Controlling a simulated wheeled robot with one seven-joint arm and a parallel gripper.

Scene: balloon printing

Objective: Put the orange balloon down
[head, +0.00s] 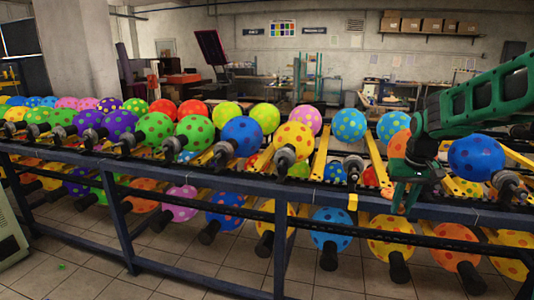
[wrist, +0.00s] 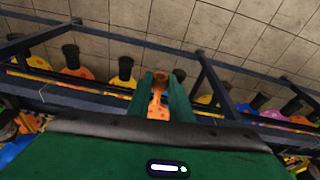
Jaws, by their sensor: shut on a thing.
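My gripper (head: 402,200) points down at the front edge of the upper rack on the right in the head view. Its green fingers also show in the wrist view (wrist: 168,88), shut on the orange balloon. A narrow strip of the orange balloon (wrist: 157,106) with small spots shows between the fingers, with a brownish round end near the tips. In the head view an orange balloon (head: 397,145) is partly covered by my green arm; I cannot tell for sure that it is the held one. Much of the held balloon is hidden by my gripper.
A blue spotted balloon (head: 476,157) on a dark holder stands close right of my arm. An empty-looking dark holder (head: 353,164) sits to the left, between yellow rails (head: 320,157). The dark blue rack beam (head: 330,192) runs along the front. More spotted balloons hang below.

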